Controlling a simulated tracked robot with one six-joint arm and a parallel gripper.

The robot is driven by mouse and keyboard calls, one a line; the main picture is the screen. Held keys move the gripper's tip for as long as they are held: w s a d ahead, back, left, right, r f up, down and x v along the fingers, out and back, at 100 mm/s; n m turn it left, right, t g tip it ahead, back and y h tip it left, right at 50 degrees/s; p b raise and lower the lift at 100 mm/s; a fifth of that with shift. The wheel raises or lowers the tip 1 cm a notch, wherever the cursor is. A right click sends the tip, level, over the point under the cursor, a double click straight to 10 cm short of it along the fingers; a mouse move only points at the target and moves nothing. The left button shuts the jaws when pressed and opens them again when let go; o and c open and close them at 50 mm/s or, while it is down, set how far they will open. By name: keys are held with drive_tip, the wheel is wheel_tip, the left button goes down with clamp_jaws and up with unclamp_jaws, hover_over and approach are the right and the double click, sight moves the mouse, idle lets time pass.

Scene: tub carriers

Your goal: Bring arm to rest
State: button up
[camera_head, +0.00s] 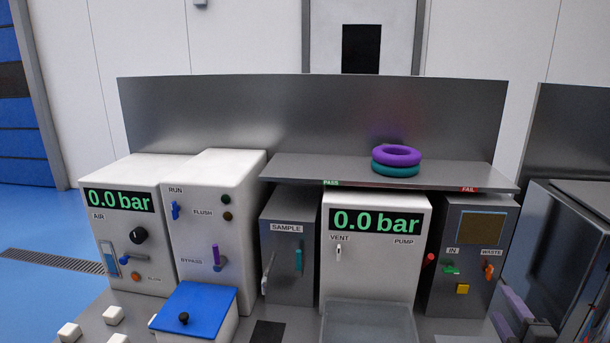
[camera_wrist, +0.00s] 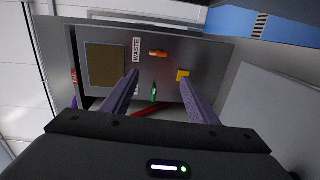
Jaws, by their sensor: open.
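My gripper (camera_head: 503,304) shows at the lower right of the head view, low in front of the dark grey panel (camera_head: 481,219) with the IN and WASTE labels. In the wrist view my gripper (camera_wrist: 159,82) has its two purple-grey fingers spread apart with nothing between them. That panel (camera_wrist: 101,93) lies beyond the fingertips, with an orange lever (camera_wrist: 158,54), a green lever (camera_wrist: 154,93) and a yellow button (camera_wrist: 183,74). The fingers look apart from the panel, though the exact gap is hard to tell.
A purple ring (camera_head: 397,155) lies on a teal ring (camera_head: 396,169) on the grey shelf (camera_head: 320,172) between PASS and FAIL. White machines stand left, one with a blue lid (camera_head: 203,299) before it. A clear tub-like box (camera_head: 368,318) sits below the 0.0 bar pump unit (camera_head: 375,265).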

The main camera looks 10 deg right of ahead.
drive_tip(key=w+a+r+m+g, duration=0.2)
drive_tip(key=a+r+m+g, duration=0.15)
drive_tip(key=a, duration=0.55)
drive_tip(key=w+a+r+m+g, duration=0.2)
drive_tip(key=a+r+m, duration=0.25)
drive_tip(key=a, duration=0.35)
drive_tip(key=s+a+m+g+y, duration=0.2)
drive_tip(key=s+a+m, duration=0.1)
drive_tip(key=s+a, duration=0.6)
drive_tip(key=s+a+m+g+y, duration=0.3)
drive_tip(key=s+a, duration=0.6)
drive_tip(key=a, duration=0.6)
drive_tip(key=shift+s+a, duration=0.15)
